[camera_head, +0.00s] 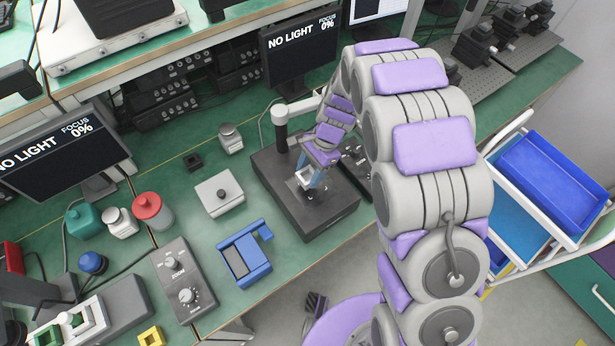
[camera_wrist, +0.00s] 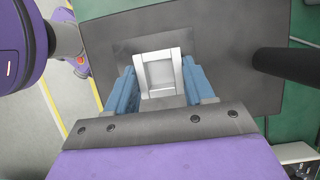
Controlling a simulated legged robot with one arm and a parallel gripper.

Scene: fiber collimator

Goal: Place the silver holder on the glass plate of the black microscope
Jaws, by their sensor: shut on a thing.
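The silver holder (camera_wrist: 160,75) sits between the two blue fingers of my gripper (camera_wrist: 164,82) in the wrist view. My gripper is shut on it. In the head view, my gripper (camera_head: 308,182) points down over the black microscope base (camera_head: 318,215), and the holder (camera_head: 304,177) shows as a small pale piece at the fingertips. Below the holder in the wrist view is a grey glass plate (camera_wrist: 128,48) set in the dark microscope base (camera_wrist: 225,25). I cannot tell whether the holder touches the plate. The microscope post (camera_wrist: 285,62) is to the right.
A blue stand (camera_head: 246,257) is left of the microscope. A control box with knobs (camera_head: 181,282), a white box (camera_head: 220,193) and several jars (camera_head: 153,210) are farther left. A monitor (camera_head: 300,52) reading "NO LIGHT" stands behind. A cart with blue trays (camera_head: 560,175) is right.

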